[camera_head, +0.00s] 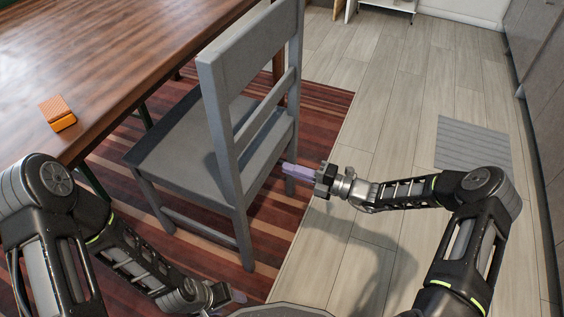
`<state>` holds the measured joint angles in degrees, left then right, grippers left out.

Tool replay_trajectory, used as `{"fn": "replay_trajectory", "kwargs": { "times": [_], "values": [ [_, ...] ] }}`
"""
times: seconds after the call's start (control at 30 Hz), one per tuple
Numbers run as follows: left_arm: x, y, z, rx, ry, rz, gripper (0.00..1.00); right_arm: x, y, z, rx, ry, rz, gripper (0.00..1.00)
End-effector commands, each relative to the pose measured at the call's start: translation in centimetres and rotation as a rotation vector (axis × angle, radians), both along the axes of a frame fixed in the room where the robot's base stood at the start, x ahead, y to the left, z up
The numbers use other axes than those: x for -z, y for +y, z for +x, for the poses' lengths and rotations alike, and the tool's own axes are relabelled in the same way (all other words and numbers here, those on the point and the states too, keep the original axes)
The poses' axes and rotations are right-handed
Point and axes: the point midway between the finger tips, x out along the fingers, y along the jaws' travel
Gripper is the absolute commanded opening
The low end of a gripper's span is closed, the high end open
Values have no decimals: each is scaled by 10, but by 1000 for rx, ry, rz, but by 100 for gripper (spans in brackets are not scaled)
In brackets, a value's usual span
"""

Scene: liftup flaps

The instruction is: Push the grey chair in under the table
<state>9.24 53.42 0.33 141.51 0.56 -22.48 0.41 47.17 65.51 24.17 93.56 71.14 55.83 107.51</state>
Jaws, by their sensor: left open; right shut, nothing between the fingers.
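The grey chair (187,149) stands upright on the striped rug, its backrest toward me and its seat facing the wooden table (130,32). The front of the seat is near the table's edge, and most of the seat is outside the tabletop. My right gripper (284,168) is shut and empty, close to the right side of the backrest; I cannot tell whether it touches the chair. My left gripper (240,297) is low at the bottom of the view, in front of the chair and apart from it. Its fingers are partly hidden, and it is open.
An orange block (58,113) lies on the tabletop near its edge. A striped rug (322,101) lies under the chair and table. A grey mat (473,145) lies on the wooden floor at right, with cabinets (543,75) beyond.

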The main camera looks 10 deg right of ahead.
Motion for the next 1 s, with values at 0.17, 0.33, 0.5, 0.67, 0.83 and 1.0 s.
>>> {"fn": "replay_trajectory", "kwargs": {
  "times": [0.17,0.33,0.5,0.67,0.83,1.0],
  "values": [
    [-11,0,0,0,0,0,62,-1,-26,-16,3,2,-1,0],
    [-16,0,0,0,0,0,62,0,-46,-29,2,2,-1,0],
    [-16,0,0,0,0,0,62,0,-51,-33,1,1,0,0],
    [-16,0,0,0,0,0,62,1,-51,-33,1,1,0,0],
    [-31,-1,-3,4,6,-2,62,-4,-56,-36,3,4,0,0],
    [-67,-6,-13,24,28,-13,62,-8,-74,-47,4,4,0,0]
  ]
}}
